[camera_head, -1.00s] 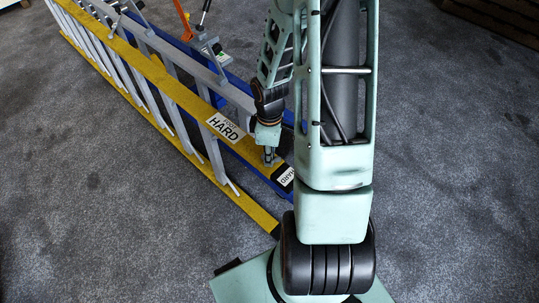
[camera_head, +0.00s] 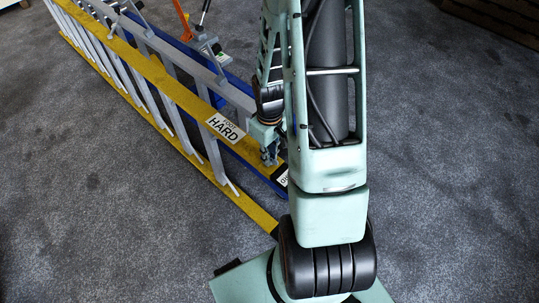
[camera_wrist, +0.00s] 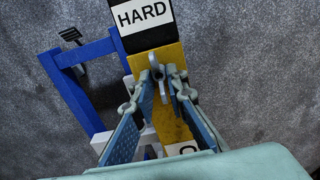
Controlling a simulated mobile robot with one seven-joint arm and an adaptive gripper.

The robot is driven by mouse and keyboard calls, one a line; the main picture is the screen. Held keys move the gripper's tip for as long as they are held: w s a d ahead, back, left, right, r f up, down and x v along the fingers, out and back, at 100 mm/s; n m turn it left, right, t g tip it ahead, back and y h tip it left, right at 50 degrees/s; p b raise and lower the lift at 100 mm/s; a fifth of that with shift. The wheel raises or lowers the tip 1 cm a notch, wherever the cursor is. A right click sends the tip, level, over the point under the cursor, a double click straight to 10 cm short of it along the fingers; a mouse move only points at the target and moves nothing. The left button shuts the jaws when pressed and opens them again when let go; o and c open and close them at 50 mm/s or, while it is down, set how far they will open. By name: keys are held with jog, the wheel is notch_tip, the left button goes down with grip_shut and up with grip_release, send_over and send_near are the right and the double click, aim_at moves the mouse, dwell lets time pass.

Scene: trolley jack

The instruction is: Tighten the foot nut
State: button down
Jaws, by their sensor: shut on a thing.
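The foot nut (camera_wrist: 158,72) shows in the wrist view as a small pale grey piece at my fingertips, over the yellow rail. My gripper (camera_wrist: 164,92) has its two blue-padded fingers on either side of it and is shut on it; the fingers hide part of it. In the head view my gripper (camera_head: 269,158) points down at the near end of the yellow ladder rail (camera_head: 180,95). The nut is too small to make out there. A white HARD label (camera_wrist: 144,14) lies on a black end piece just beyond the nut.
The ladder lies on its side on grey carpet (camera_head: 100,220), with a second yellow rail (camera_head: 235,190) along the floor. A blue frame (camera_wrist: 75,85) runs beside it. A lever with an orange handle (camera_head: 181,18) stands up farther back. Carpet is clear to the left and right.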

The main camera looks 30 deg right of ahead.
jog(key=shift+d, duration=0.1)
jog(key=c, duration=1.9)
grip_release()
notch_tip(320, 180, up, 12)
